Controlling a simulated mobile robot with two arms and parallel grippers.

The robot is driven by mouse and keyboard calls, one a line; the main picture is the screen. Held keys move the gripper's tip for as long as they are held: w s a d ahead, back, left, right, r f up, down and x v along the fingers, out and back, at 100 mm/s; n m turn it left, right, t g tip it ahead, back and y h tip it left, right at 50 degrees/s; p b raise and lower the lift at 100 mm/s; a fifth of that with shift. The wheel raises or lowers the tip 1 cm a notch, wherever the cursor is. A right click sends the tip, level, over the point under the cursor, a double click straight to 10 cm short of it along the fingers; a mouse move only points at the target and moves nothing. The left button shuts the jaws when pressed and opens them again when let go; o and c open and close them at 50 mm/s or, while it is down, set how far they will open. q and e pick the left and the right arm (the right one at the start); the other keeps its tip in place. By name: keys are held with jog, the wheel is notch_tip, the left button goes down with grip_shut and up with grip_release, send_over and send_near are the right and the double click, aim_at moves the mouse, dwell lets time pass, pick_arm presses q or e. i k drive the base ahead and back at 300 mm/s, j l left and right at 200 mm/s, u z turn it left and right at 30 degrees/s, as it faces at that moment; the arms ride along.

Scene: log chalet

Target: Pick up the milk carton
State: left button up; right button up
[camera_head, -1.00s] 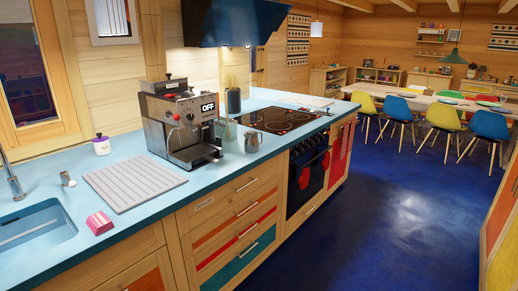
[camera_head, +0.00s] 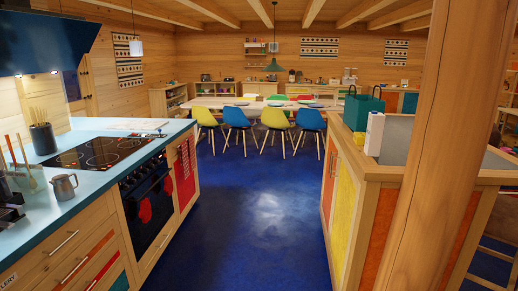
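A white carton (camera_head: 374,134) with a blue patch, which looks like the milk carton, stands upright on the near left corner of the counter at the right. It is beside a dark green bag-like box with a handle (camera_head: 362,108). Neither of my grippers is in view.
A wooden post (camera_head: 430,150) stands in front of the right counter (camera_head: 396,172). The left counter holds a stove top (camera_head: 104,153), a metal jug (camera_head: 64,187) and a dark utensil pot (camera_head: 43,139). The blue floor (camera_head: 248,215) between them is clear. Chairs (camera_head: 237,118) and a table (camera_head: 262,104) stand beyond.

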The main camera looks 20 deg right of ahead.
aim_at(377, 121)
jog(key=l+z, duration=0.1)
jog(key=z, duration=0.4)
jog(key=i+l+z, duration=0.1)
jog(key=z, duration=0.35)
jog(key=i+z, duration=0.1)
jog(key=z, duration=0.4)
jog(key=i+j, duration=0.25)
jog(key=i, duration=0.2)
jog(key=i+j, duration=0.2)
jog(key=i, duration=0.25)
